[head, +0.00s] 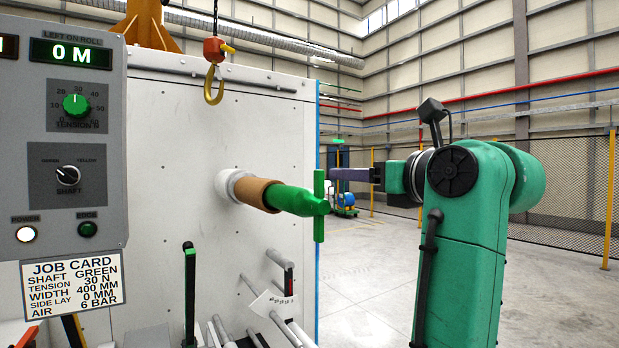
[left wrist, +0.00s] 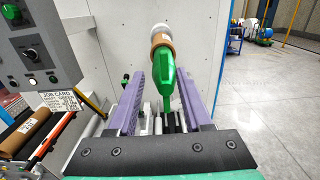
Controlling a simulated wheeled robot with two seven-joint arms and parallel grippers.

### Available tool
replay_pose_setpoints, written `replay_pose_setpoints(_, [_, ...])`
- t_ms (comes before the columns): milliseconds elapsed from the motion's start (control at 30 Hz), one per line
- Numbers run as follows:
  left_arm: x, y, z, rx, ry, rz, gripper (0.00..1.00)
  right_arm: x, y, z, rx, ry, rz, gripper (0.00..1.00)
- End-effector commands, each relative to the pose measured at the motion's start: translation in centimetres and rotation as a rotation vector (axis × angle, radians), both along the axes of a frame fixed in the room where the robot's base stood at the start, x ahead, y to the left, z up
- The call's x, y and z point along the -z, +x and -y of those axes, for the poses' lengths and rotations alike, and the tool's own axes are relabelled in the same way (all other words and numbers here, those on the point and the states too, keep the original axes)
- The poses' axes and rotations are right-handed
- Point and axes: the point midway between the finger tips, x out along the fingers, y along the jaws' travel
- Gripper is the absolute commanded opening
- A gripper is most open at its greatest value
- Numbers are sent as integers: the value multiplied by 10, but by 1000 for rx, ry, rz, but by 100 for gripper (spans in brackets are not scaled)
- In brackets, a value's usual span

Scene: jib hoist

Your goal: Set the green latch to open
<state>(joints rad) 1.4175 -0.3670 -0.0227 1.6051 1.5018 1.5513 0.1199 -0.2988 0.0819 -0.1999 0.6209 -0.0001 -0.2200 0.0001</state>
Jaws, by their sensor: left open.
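The green latch (head: 319,205) is an upright bar at the end of a tapered green shaft end (head: 292,200), which sticks out of the white machine panel. It also shows in the left wrist view (left wrist: 168,104). My left gripper (head: 333,173) comes from the right in the head view, with its purple fingers near the upper part of the latch. In the left wrist view its fingers are spread, open, to either side of the green shaft end and latch. I see no clear contact. My right gripper is not in view.
A control panel (head: 75,130) with a job card (head: 72,287) stands at the left. A yellow hook (head: 213,85) hangs above the shaft. A green-and-black upright lever (head: 190,295) and several rollers lie below.

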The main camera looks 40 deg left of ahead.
Motion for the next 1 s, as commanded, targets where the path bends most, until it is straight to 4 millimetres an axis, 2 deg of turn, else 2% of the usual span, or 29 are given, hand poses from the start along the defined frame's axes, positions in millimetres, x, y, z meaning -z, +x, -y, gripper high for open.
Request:
replay_pose_setpoints(167, [-2, 10, -33, -9, 3, -5, 50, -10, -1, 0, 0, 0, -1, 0])
replay_pose_setpoints(400, [-3, 29, -96, -12, 5, -8, 50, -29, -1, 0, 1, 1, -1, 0])
replay_pose_setpoints(500, [-3, 35, -117, -11, 7, -8, 50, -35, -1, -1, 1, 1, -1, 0])
replay_pose_setpoints(667, [-1, 41, -134, -8, 7, -7, 50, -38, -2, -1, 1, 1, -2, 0])
replay_pose_setpoints(900, [1, 42, -137, -7, 7, -7, 50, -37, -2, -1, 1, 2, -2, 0])
replay_pose_setpoints(933, [1, 42, -136, -7, 7, -7, 46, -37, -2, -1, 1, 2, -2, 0])
replay_pose_setpoints(1000, [1, 42, -136, -7, 7, -7, 19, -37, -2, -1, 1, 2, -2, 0])
